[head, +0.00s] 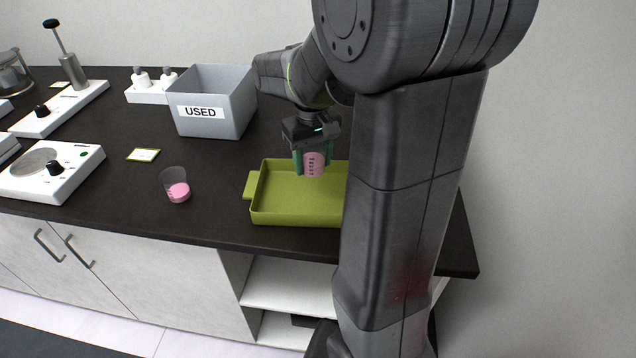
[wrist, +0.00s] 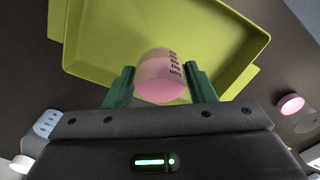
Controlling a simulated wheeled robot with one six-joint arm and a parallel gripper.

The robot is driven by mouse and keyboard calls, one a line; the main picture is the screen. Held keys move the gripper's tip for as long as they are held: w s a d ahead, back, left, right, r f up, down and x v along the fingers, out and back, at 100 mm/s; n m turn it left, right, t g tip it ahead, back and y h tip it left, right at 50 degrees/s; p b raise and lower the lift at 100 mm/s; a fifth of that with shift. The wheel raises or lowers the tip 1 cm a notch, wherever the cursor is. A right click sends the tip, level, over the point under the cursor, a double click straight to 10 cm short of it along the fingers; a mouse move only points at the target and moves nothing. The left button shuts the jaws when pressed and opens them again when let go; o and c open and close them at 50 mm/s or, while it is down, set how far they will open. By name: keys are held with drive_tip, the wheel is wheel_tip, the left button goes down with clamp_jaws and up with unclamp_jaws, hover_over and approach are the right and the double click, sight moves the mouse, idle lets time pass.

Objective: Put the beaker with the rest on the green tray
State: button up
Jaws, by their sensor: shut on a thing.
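My gripper (head: 312,161) is shut on a clear beaker (head: 314,164) that has dark markings and pink content. In the wrist view the held beaker (wrist: 162,75) sits between the green fingers of the gripper (wrist: 162,88). The green tray (head: 285,217) is below it on the dark counter, and the beaker appears over the tray's area. The tray (wrist: 95,72) fills much of the wrist view. My arm hides the tray's right end in the head view. A second beaker (head: 175,186) with pink content stands on the counter left of the tray.
A grey bin labelled USED (head: 235,112) stands behind and left of the tray. A white device with a round plate (head: 80,178) is at the left. A small green-edged card (head: 143,155) lies on the counter. White bottles in a holder (head: 147,95) stand at the back.

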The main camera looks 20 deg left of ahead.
sight(313, 197)
wheel_tip(313, 197, down, 8)
drive_tip(key=shift+s+r, duration=0.1)
idle(0.4)
drive_tip(key=shift+f, duration=0.2)
drive_tip(key=o, duration=1.1)
wheel_tip(313, 197, up, 12)
drive_tip(key=shift+r, duration=0.15)
